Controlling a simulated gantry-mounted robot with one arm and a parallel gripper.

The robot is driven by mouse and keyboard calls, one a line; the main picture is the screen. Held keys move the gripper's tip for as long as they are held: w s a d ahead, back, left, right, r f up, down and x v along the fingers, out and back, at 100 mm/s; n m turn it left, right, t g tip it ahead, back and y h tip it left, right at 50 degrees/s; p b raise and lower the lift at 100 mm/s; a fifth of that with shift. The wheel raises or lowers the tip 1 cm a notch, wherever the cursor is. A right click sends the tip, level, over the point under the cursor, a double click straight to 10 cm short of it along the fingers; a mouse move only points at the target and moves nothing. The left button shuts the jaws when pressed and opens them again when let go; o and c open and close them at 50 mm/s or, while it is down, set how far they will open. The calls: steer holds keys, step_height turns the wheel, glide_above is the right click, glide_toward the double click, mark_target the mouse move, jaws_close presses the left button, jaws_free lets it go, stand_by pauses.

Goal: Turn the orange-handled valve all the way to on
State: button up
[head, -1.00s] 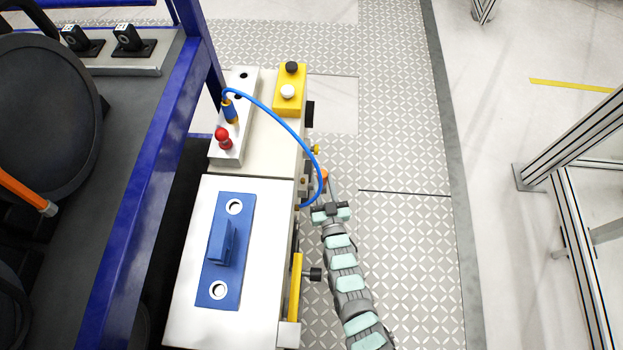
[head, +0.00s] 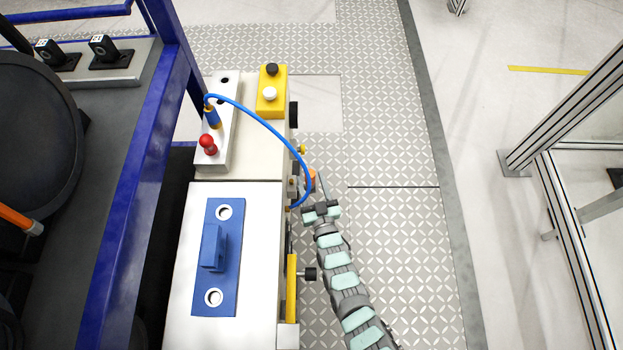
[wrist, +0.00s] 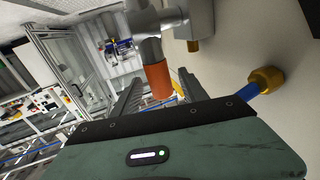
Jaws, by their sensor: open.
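The orange valve handle (head: 311,180) shows at the right side of the drive unit in the head view, partly hidden by the blue hose and my gripper. In the wrist view the orange handle (wrist: 158,82) hangs from a grey valve body (wrist: 152,20). My gripper (head: 319,189) is open, at the right side of the unit. In the wrist view its two dark fingers (wrist: 160,95) stand on either side of the orange handle, with the handle's lower end in or over the gap. I cannot tell whether either finger touches it.
A blue hose (head: 262,120) arches from the unit's top down its right side, close to my gripper. A brass fitting (wrist: 266,80) with a blue hose is right of the fingers. A yellow bar with a black knob (head: 309,274) sticks out nearby. The patterned floor (head: 400,240) at right is clear.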

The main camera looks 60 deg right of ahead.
steer(key=shift+s+a, duration=0.1)
steer(key=p+v, duration=0.3)
steer(key=v, duration=0.7)
steer(key=shift+s+a+p, duration=0.2)
steer(key=shift+a+p, duration=0.05)
steer(key=shift+p, duration=0.15)
